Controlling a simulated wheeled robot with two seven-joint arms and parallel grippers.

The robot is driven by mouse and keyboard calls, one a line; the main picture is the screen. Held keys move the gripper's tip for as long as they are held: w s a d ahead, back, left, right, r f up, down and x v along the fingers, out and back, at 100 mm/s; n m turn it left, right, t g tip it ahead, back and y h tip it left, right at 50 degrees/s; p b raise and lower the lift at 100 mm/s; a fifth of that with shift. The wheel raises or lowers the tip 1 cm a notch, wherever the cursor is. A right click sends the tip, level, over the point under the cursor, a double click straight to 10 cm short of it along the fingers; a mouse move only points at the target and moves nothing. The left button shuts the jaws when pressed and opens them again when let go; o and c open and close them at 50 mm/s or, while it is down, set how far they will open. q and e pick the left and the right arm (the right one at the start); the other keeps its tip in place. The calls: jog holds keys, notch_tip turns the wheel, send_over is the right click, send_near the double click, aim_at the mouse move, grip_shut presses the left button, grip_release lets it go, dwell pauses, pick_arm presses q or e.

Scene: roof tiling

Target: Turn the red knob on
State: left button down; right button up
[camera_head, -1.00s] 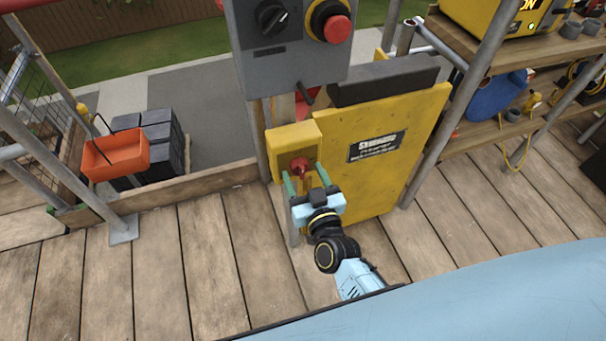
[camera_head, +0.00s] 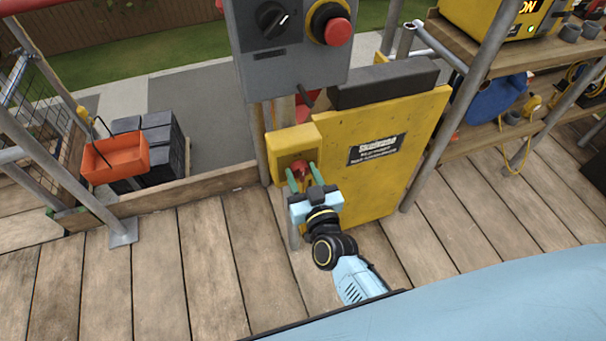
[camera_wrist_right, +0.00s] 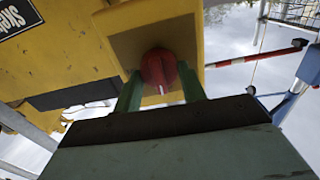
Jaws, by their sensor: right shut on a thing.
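The red knob (camera_head: 301,168) sits on the front of a yellow box (camera_head: 283,142) at the left edge of a yellow panel. My right gripper (camera_head: 302,178) has its two green fingers on either side of the knob and is shut on it. In the right wrist view the knob (camera_wrist_right: 159,70) is between the green fingers, with a pale mark on it pointing toward the gripper. The fingers hide part of the knob's sides. My left gripper is not in view.
A grey control box with a black dial (camera_head: 271,17) and a red push button (camera_head: 337,31) is above. The yellow panel (camera_head: 372,180) stands to the right, beside a scaffold pole (camera_head: 437,143). An orange tub (camera_head: 115,158) on dark blocks is at left. The plank floor (camera_head: 200,260) is clear.

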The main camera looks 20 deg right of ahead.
jog(key=shift+m, duration=0.3)
jog(key=shift+m+p, duration=0.4)
jog(key=shift+m, duration=0.2)
jog(key=m, duration=0.2)
jog(key=shift+m+p, duration=0.3)
jog(key=shift+p, duration=0.05)
jog(key=shift+d+m, duration=0.1)
jog(key=shift+m, duration=0.8)
jog(key=m, duration=0.2)
jog(key=shift+f+m, duration=0.1)
jog(key=shift+m, duration=0.3)
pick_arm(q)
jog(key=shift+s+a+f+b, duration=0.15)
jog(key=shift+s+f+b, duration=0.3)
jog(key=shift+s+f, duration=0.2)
pick_arm(e)
jog(key=shift+d+f+m, duration=0.1)
jog(key=shift+m, duration=2.15)
jog(key=shift+f+m, duration=0.1)
jog(key=shift+m, duration=2.15)
